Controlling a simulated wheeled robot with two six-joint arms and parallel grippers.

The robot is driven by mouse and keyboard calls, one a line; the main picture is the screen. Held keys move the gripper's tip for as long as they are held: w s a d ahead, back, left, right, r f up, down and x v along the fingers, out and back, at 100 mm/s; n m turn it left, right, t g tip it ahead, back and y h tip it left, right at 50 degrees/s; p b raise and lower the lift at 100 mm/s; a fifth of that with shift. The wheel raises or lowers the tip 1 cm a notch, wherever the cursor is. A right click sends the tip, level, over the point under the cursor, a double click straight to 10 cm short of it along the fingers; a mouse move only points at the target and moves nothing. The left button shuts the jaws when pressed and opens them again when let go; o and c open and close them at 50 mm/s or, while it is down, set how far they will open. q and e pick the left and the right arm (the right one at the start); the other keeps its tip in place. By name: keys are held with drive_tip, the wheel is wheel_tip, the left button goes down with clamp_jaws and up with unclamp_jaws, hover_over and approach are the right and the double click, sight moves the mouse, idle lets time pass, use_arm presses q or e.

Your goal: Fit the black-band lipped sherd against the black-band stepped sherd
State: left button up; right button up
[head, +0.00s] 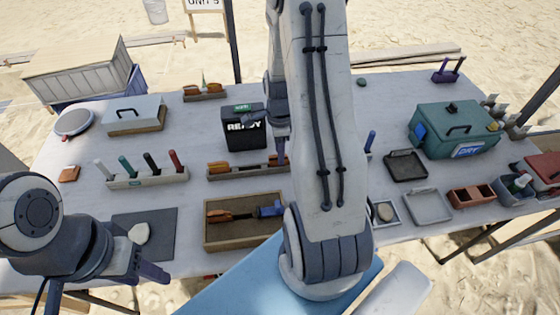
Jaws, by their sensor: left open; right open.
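Brown sherds lie in several places in the head view. Some are on the long middle rack (230,176), including a brown sherd (218,168) at its left end. A dark-banded brown sherd (220,215) lies in the wooden tray (262,237), beside a blue-grey piece. More orange-brown sherds (190,91) are on the rear rack. I cannot tell which sherd is lipped or stepped. My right gripper (267,137) is open above the right end of the middle rack, partly hidden by my arm. My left gripper (138,270) is open and empty near the table's front left edge.
A pale stone (139,233) lies on a dark mat (160,222). A rack of coloured-handled tools (148,181) and a black "READY" box (244,138) stand behind. A green box (455,128) and trays (428,206) are at the right. My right arm hides the table's middle.

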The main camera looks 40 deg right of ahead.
drive_tip(key=shift+f, duration=1.35)
clamp_jaws()
drive_tip(key=shift+r, duration=0.2)
